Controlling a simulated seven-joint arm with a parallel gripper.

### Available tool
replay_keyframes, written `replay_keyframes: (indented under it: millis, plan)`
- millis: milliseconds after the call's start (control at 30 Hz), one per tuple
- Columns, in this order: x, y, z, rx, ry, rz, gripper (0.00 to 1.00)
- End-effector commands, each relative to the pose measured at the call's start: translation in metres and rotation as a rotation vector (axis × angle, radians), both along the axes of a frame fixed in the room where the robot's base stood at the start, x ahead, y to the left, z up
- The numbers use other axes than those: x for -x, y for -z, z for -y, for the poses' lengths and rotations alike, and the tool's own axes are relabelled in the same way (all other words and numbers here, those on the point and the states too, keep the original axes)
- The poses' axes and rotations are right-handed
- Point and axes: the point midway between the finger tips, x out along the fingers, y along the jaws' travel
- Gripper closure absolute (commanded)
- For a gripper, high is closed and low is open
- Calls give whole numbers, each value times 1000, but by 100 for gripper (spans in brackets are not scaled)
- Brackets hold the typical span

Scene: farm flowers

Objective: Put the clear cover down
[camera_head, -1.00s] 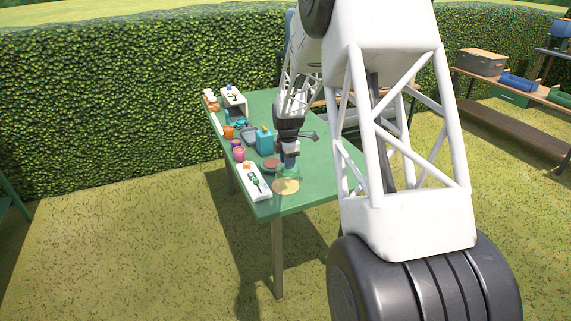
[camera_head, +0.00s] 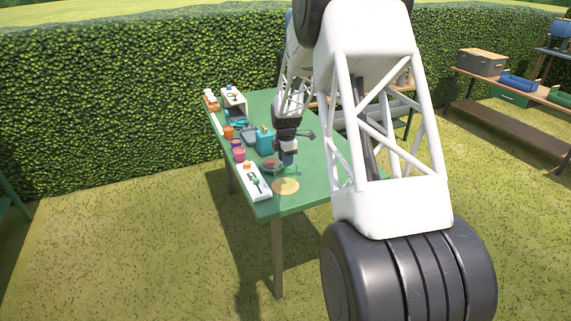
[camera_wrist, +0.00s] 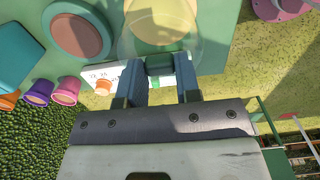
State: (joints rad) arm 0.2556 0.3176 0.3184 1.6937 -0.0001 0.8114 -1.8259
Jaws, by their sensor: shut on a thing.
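My gripper (camera_head: 287,162) is above the near part of the green table, pointing down. In the wrist view its two fingers (camera_wrist: 160,72) are shut on the green knob of the clear cover. The cover (camera_wrist: 126,42) is see-through and its outline is faint. In the head view the cover (camera_head: 279,170) hangs below the fingers, between the round reddish-brown disc (camera_head: 269,164) and the round yellow disc (camera_head: 286,186). The yellow disc (camera_wrist: 160,18) shows through or behind the cover in the wrist view. I cannot tell the gap between the cover and the table.
A white panel (camera_head: 254,182) with small knobs lies at the table's near left. A teal box (camera_head: 265,140), a grey tray (camera_head: 249,134) and small orange, purple and pink pots (camera_head: 239,155) stand behind. The table's right side (camera_head: 325,160) looks clear.

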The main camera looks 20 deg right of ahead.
Motion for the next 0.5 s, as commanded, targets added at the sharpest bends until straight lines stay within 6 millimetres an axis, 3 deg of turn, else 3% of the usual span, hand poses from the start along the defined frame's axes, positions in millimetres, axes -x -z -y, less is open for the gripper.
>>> replay_keyframes:
  millis: [200, 500]
  plan:
    - [0, 20, 0, 0, 0, 0, 100]
    - [0, 22, 0, 0, 0, 0, 100]
